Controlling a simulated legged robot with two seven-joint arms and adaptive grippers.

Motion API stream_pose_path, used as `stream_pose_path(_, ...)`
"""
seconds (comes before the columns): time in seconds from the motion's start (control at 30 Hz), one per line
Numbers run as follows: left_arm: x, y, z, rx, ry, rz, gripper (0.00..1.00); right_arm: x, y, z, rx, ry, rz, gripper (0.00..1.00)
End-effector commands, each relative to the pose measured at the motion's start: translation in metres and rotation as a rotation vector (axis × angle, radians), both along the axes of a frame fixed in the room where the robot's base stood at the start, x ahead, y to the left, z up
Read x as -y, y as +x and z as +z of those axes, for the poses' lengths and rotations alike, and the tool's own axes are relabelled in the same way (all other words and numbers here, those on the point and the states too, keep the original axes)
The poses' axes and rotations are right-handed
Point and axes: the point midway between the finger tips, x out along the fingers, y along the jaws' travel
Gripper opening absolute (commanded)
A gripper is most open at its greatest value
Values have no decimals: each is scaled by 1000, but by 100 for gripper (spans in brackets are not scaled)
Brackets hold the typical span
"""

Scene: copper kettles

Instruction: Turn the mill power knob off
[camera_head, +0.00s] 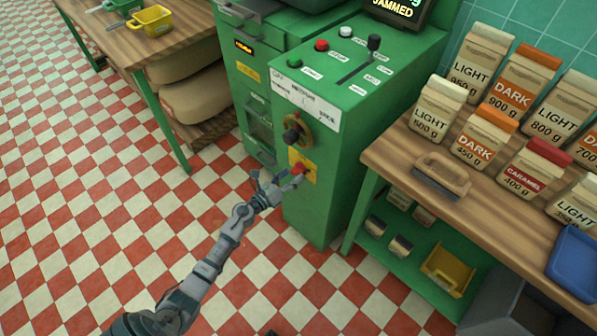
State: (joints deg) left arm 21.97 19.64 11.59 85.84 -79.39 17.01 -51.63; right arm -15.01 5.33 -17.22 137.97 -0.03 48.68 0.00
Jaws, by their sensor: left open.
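The green mill (335,205) stands in the middle, and the end of its screen at the top reads "JAMMED". Low on its front is a red knob (301,168) on a yellow plate (309,176). Above it is a black knob (292,134) on a round dial. My left gripper (285,180) is open, with its fingers close in front of the red knob; I cannot tell whether they touch it. The fingers hide part of the plate. My right gripper is not in view.
A lever (373,44) and several buttons sit on the mill's top panel. To the right, a wooden counter (400,148) holds several bags and a wooden-handled brush (443,174). A table (160,48) with a yellow tub (151,20) stands at upper left. The checkered floor is largely clear.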

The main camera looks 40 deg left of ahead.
Motion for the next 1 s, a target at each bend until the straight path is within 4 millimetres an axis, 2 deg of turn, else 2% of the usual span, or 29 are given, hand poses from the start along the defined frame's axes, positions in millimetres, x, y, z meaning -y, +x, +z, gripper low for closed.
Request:
stream_pose_path(0.1,1,15,-2,-1,-1,1,81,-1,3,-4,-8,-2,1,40)
stream_pose_path(0.2,2,22,-1,0,0,1,81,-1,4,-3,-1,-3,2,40)
stream_pose_path(0.5,3,25,1,1,0,0,81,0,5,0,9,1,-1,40)
stream_pose_path(0.53,3,25,0,1,0,0,79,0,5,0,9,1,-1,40)
stream_pose_path(0.77,2,24,0,1,-1,1,22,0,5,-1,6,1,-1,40)
stream_pose_path(1.0,1,25,0,0,-10,1,22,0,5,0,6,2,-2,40)
